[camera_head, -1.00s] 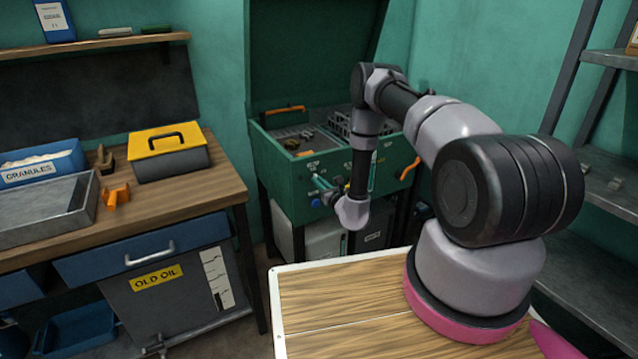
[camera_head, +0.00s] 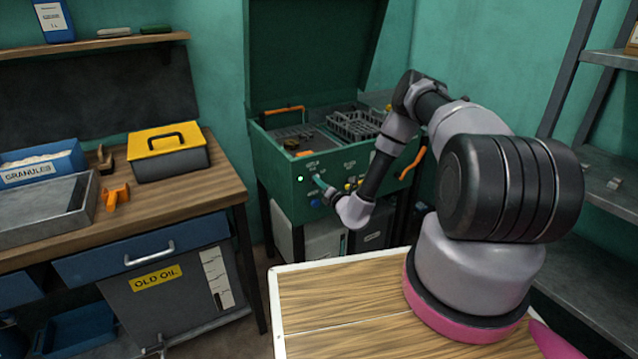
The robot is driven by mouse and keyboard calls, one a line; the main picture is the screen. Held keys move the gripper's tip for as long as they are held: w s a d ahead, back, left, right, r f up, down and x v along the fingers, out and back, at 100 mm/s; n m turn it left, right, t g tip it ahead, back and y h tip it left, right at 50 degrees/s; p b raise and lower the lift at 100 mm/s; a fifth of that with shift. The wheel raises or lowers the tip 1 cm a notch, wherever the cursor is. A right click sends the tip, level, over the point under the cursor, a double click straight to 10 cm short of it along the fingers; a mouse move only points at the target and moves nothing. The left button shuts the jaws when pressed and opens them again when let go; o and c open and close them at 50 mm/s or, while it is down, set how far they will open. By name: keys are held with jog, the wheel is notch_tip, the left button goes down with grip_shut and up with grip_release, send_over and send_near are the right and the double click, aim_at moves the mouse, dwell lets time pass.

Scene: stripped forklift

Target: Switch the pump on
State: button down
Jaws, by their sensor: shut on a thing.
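The green parts-washer cabinet (camera_head: 275,165) stands at the back with its lid up. Its front panel carries small labelled controls, too small to read. A small green lamp (camera_head: 299,179) glows at the panel's left. My gripper (camera_head: 319,181) is at the panel just right of the lamp, shut on a small switch there. The gripper and wrist mostly hide the switch, so its position cannot be told. A blue button (camera_head: 314,202) shows below the gripper, and yellow knobs (camera_head: 350,185) show to the right.
A wooden-topped surface (camera_head: 340,303) lies in front, below my arm. The bench (camera_head: 190,193) at left bears a yellow-lidded box (camera_head: 168,150), a grey tray (camera_head: 40,212) and an orange part (camera_head: 116,196). Metal shelves (camera_head: 610,190) stand at right. An orange handle (camera_head: 412,164) sticks out at the cabinet's right.

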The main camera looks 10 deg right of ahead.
jog(key=shift+f+m, duration=0.1)
jog(key=shift+m, duration=2.1)
jog(key=c, duration=0.9)
grip_release()
jog(key=v, duration=1)
jog(key=shift+s+d, duration=0.15)
jog(key=shift+s, duration=0.25)
